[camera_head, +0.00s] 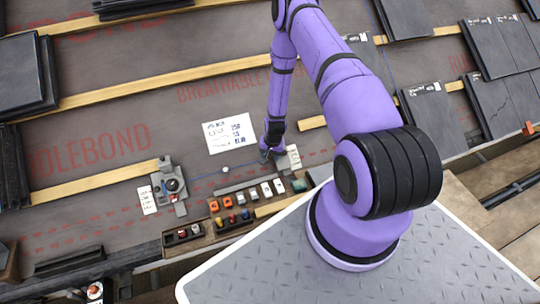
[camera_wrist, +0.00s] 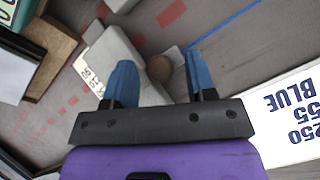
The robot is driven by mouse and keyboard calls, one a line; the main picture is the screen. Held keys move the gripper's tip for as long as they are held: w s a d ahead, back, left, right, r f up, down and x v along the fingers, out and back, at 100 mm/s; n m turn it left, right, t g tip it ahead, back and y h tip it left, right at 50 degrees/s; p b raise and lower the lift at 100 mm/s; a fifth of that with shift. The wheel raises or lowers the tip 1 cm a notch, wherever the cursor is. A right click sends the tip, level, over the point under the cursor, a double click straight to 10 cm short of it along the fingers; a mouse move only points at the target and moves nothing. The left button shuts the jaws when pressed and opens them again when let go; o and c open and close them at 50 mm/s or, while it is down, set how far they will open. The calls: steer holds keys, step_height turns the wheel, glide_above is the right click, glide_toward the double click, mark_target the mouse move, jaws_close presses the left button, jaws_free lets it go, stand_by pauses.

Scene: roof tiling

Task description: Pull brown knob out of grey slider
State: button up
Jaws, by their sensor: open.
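The brown knob (camera_wrist: 159,67) is a small round ball in the wrist view. It shows between the two blue fingertips of my gripper (camera_wrist: 162,72), with a gap visible on both sides. The grey slider (camera_wrist: 133,52) is a pale grey block beside the knob, partly hidden behind the left finger. A white label with writing lies near it. In the head view my gripper (camera_head: 266,154) is low over the roof, by the grey slider (camera_head: 282,161). The knob is hidden there. My gripper is open and holds nothing.
A white sheet with writing (camera_head: 230,133) lies left of my gripper. A wooden tray (camera_head: 214,223) with several coloured pieces stands in front. A grey device with a black knob (camera_head: 171,186) is further left. Wooden battens (camera_head: 160,83) cross the roof; dark tiles are stacked around.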

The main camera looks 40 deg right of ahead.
steer(key=shift+c, duration=0.4)
jaws_close()
steer(key=shift+w+a, duration=0.2)
steer(key=shift+a, duration=0.5)
steer(key=shift+w+a, duration=0.25)
steer(key=shift+a, duration=0.5)
steer(key=shift+w+a, duration=0.2)
steer(key=shift+a, duration=0.5)
steer(key=shift+o, duration=0.4)
jaws_free()
